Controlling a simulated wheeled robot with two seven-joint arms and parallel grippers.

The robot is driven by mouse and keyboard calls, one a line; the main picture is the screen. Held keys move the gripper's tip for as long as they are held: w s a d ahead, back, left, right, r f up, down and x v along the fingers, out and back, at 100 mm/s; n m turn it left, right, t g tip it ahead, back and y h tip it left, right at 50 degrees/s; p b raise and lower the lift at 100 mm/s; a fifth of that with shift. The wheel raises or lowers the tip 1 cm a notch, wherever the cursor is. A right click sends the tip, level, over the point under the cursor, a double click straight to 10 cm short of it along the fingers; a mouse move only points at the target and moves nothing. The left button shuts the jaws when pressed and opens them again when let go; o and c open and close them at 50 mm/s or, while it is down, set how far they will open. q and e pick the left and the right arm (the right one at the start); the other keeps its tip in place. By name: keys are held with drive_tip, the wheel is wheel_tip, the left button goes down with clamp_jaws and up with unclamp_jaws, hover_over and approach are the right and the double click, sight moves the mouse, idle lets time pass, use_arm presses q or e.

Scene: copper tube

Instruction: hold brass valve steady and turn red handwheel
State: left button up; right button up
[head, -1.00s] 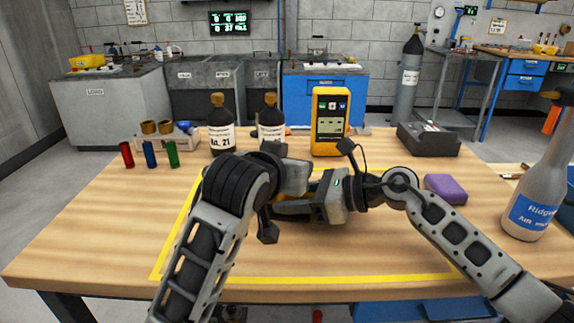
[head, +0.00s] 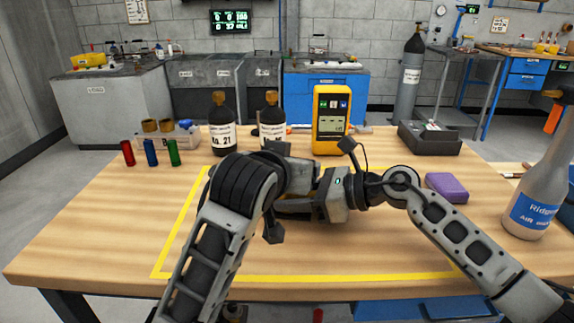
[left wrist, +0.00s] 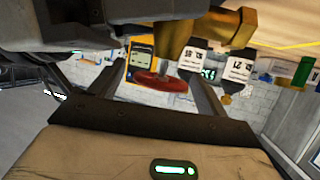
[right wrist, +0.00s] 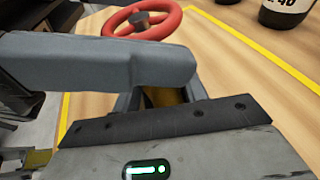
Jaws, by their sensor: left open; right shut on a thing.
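The brass valve (left wrist: 181,38) shows at the top of the left wrist view, with its red handwheel (left wrist: 158,83) seen nearly edge-on. My left gripper (left wrist: 162,82) is open, and the handwheel appears between its two spread fingers; I cannot tell whether they touch it. My right gripper (right wrist: 163,82) is shut on the brass valve, a bit of which shows between its fingers in the right wrist view (right wrist: 164,96). The handwheel ring (right wrist: 168,24) stands beyond the right fingers there.
Two dark bottles (head: 222,138) and a yellow meter (head: 331,120) stand behind the grippers. A purple block (head: 446,187) and a grey spray bottle (head: 535,190) are at the right. Colored cylinders (head: 151,153) stand at the left. The yellow-outlined front area is mostly clear.

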use_arm(q)
drive_tip(key=v, duration=1.2)
drive_tip(key=shift+f, duration=0.15)
use_arm(e)
drive_tip(key=o, duration=0.8)
drive_tip(key=shift+o, duration=0.2)
